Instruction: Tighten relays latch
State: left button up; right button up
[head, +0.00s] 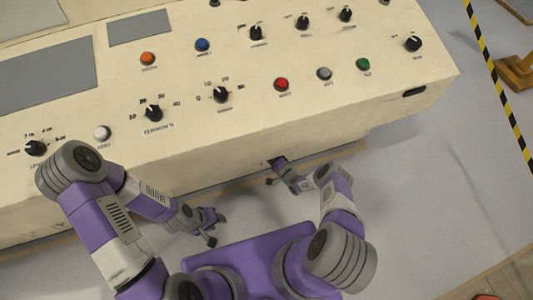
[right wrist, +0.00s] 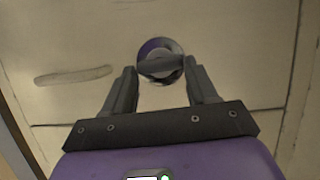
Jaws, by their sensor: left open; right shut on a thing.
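The latch (right wrist: 160,62) shows in the right wrist view as a round fitting with a raised grey bar across it, set in a cream panel. My right gripper (right wrist: 161,70) has its two fingers on either side of the bar and is shut on it. In the head view my right gripper (head: 274,172) is at the front face of the cream console, and the latch is hidden there. My left gripper (head: 211,228) is open and empty, low in front of the console and apart from it.
The cream console (head: 330,115) spans the view, with several knobs and coloured buttons such as a red button (head: 282,84) on top. A dark slot (head: 414,91) is on its front face at right. Grey floor (head: 440,190) lies clear at right, beside yellow-black tape (head: 497,90).

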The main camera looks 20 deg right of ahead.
dwell(0.3)
jog(key=o, duration=1.1)
jog(key=shift+c, duration=0.2)
jog(key=p+v, duration=0.1)
jog(key=v, duration=0.6)
jog(key=shift+s+p, duration=0.25)
jog(key=shift+p, duration=0.05)
jog(key=shift+d, duration=0.1)
